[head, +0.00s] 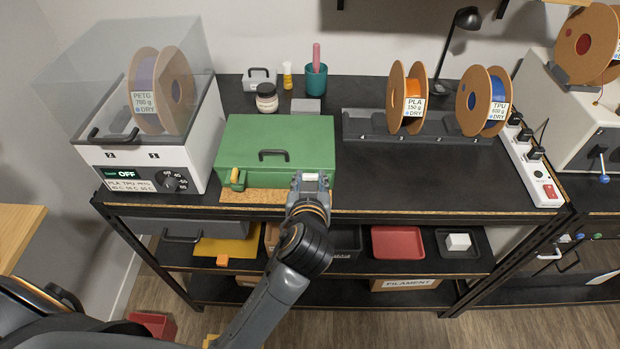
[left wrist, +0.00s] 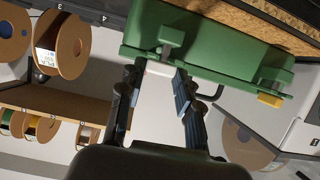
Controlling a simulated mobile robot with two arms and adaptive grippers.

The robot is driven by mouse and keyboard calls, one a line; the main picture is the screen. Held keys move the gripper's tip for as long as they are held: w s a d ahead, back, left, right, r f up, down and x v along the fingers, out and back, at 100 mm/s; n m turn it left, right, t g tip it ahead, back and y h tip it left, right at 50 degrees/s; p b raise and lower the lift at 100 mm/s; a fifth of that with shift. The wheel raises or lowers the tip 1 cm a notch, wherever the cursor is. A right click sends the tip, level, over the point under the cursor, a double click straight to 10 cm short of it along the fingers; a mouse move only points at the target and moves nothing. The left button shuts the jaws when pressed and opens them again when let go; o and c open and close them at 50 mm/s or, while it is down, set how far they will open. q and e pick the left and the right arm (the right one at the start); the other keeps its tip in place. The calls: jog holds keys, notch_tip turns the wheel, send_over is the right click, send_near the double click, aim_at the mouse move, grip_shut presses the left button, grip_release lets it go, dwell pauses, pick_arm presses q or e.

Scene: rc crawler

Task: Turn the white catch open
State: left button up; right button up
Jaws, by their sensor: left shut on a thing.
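The green box (head: 275,140) sits closed on the black bench top, with a dark handle on its lid. My left gripper (head: 310,182) is at the right part of the box's front face. In the left wrist view my left gripper (left wrist: 160,70) has its two fingers on either side of the white catch (left wrist: 158,67), shut on it. Most of the catch is hidden by the fingers. A yellow catch (head: 236,179) is on the front of the box at left; it also shows in the left wrist view (left wrist: 270,100). My right gripper is in neither view.
A filament dryer (head: 150,150) with a clear lid stands close left of the box. A rack (head: 365,126) with two spools stands to the right. A jar (head: 267,98) and a teal cup (head: 314,82) stand behind. The bench in front of the rack is clear.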

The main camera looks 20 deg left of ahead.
pick_arm(q)
jog(key=shift+a+r+m+h+p, duration=0.15)
jog(key=shift+m+h+p, duration=0.25)
jog(key=shift+h+p, duration=0.15)
jog(key=m+h+p, duration=0.1)
jog(key=h+p, duration=0.1)
jog(key=m+h+p, duration=0.2)
jog(key=shift+a+r+m+t, duration=0.2)
jog(key=shift+a+m+t, duration=0.1)
jog(key=shift+a, duration=0.1)
jog(key=shift+a+f+m+h+p, duration=0.1)
jog(key=shift+a+m+h+p, duration=0.05)
jog(key=shift+m+h+p, duration=0.9)
jog(key=shift+w+f+m+g+h+p, duration=0.1)
jog(key=shift+m+g+h+p, duration=0.25)
jog(key=shift+h, duration=0.25)
jog(key=o, duration=1.1)
jog(key=shift+o, duration=0.3)
jog(key=shift+f, duration=0.1)
